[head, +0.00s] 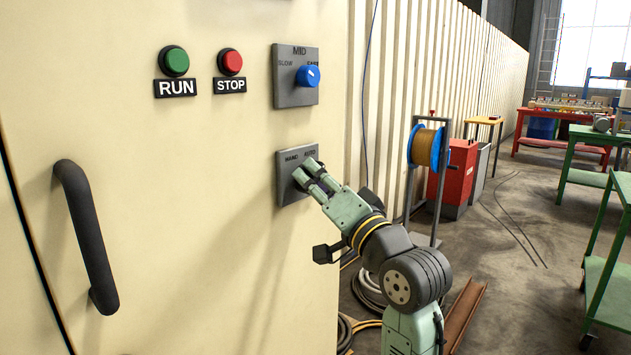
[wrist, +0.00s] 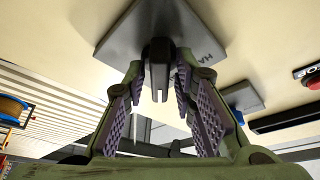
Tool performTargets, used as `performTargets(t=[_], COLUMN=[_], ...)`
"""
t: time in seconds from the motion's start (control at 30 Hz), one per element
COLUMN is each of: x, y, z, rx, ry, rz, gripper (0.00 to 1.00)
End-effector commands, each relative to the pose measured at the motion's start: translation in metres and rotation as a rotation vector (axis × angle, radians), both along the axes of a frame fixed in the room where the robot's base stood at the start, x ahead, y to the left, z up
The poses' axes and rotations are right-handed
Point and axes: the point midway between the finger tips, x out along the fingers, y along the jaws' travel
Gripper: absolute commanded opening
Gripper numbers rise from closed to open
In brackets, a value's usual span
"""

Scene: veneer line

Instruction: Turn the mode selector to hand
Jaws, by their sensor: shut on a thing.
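The mode selector is a grey plate (head: 284,187) low on the cream cabinet, with HAND lettered at left and AUTO at right. In the wrist view the same plate (wrist: 118,32) carries a dark knob (wrist: 158,58) with a pale line on its end. My gripper (head: 308,175) reaches the plate from the lower right and hides the knob in the head view. In the wrist view its two ridged fingers (wrist: 159,88) are closed on either side of the knob. Which label the knob points to is hard to tell.
Above is a grey speed plate (head: 286,94) with a blue knob (head: 308,76). A green RUN button (head: 175,61) and red STOP button (head: 230,62) are at upper left. A black handle (head: 84,235) juts out at left. Hoses and a spool (head: 426,147) stand right of the cabinet.

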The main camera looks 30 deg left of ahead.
Motion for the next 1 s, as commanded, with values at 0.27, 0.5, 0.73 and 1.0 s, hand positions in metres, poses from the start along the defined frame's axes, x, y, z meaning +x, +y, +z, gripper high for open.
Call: performTargets(t=[0.27,0.5,0.73,1.0], x=[0.0001,0.0009,0.0017,0.003], y=[-0.0001,-0.0001,-0.0008,-0.0009], z=[-0.0008,-0.0042,-0.007,-0.0082], rx=[-0.001,-0.01,-0.031,-0.067], ry=[-0.004,-0.066,-0.225,-0.474], rz=[0.0,0.0,-0.001,-0.001], gripper=[0.0,0.0,0.0,0.0])
